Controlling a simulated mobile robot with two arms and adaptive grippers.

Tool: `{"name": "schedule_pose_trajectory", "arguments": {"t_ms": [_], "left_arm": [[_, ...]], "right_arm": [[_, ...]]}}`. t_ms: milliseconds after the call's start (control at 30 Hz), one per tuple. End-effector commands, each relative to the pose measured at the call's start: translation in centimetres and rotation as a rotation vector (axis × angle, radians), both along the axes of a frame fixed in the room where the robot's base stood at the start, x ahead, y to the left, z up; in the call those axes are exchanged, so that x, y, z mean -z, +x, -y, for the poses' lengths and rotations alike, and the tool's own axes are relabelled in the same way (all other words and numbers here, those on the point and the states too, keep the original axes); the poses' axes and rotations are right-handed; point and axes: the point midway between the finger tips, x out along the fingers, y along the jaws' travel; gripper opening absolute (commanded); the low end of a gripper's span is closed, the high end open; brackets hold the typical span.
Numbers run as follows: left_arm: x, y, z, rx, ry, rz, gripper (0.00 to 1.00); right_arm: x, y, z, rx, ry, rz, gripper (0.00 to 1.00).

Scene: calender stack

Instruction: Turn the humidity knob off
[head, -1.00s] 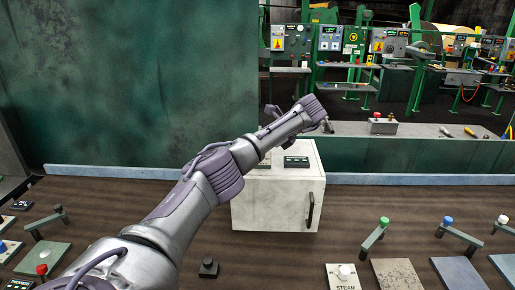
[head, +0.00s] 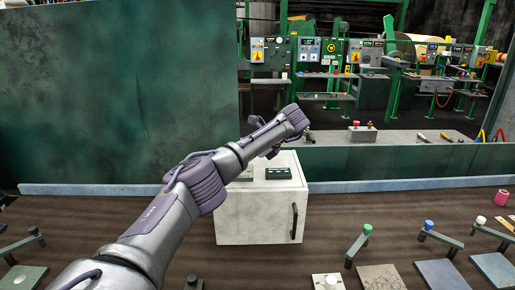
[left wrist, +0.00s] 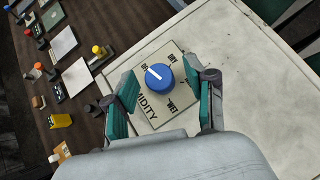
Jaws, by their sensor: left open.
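The blue humidity knob (left wrist: 160,79) shows in the left wrist view, on a pale plate (left wrist: 150,113) lettered HUMIDITY, with WET at the lower right. The knob's white pointer line aims up and left, toward a small label that I cannot read surely. The plate lies on top of a white cabinet (head: 258,222). My left gripper (left wrist: 163,77) is open, its teal-padded fingers on either side of the knob. I cannot tell whether they touch it. In the head view my left arm hides the knob. My right gripper is not in view.
The cabinet has a black handle (head: 294,222) and a dark label plate (head: 278,174) on top. Levers with green (head: 367,230), blue (head: 429,225) and white knobs stand on the bench at right. A green panel (head: 120,90) stands behind at left.

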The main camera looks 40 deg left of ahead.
Motion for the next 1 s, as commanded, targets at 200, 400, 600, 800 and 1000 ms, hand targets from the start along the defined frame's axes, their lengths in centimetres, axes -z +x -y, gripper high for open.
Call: {"name": "schedule_pose_trajectory", "arguments": {"t_ms": [200, 400, 600, 800, 1000], "left_arm": [[-2.1, 0.6, 1.7, -0.002, 0.004, 0.002, 0.56], [-5.0, 1.5, 4.5, -0.002, 0.004, 0.002, 0.56], [-7.0, 2.2, 6.5, -0.005, 0.002, 0.000, 0.56], [-7.7, 2.3, 7.1, -0.006, 0.001, -0.002, 0.56], [-7.7, 2.3, 7.2, -0.005, 0.001, -0.001, 0.56]], "right_arm": [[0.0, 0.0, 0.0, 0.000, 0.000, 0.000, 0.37], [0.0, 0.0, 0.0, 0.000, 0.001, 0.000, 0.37], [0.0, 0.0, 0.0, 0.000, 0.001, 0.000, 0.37], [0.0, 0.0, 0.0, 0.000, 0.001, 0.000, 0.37], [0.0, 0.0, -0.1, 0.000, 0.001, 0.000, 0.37]]}}
